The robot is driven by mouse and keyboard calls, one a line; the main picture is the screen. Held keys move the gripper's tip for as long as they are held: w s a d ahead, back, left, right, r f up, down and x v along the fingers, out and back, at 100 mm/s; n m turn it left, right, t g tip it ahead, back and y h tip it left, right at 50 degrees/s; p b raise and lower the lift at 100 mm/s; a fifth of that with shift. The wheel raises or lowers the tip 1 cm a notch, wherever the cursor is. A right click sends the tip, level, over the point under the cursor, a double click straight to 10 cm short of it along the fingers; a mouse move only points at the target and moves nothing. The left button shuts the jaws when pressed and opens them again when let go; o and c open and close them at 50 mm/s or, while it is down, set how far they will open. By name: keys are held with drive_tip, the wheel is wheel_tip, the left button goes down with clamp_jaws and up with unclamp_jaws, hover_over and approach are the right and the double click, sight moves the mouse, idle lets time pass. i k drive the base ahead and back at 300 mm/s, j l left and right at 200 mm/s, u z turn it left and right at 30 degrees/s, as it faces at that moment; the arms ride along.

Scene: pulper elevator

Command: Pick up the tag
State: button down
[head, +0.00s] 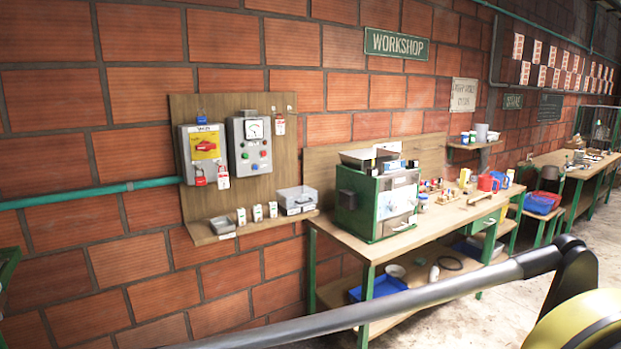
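Several things here could be the tag, and I cannot tell which one is meant. A white and red tag (280,125) hangs from a hook at the upper right of the wooden wall panel (228,108). Another white and red tag (223,176) hangs at the lower right of the grey switch box (187,151), beside a red padlock (200,176). Small white pieces (257,213) stand in a row on the panel's narrow shelf (225,239); their details are too small to read. My gripper is not in view.
A control box (249,144) with a gauge and buttons is on the panel. A green machine (376,203) stands on the workbench (440,226) to the right. Bare brick wall lies to the left, with a teal pipe (80,195).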

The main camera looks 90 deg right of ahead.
sight(223, 177)
drive_tip(key=z, duration=2.45)
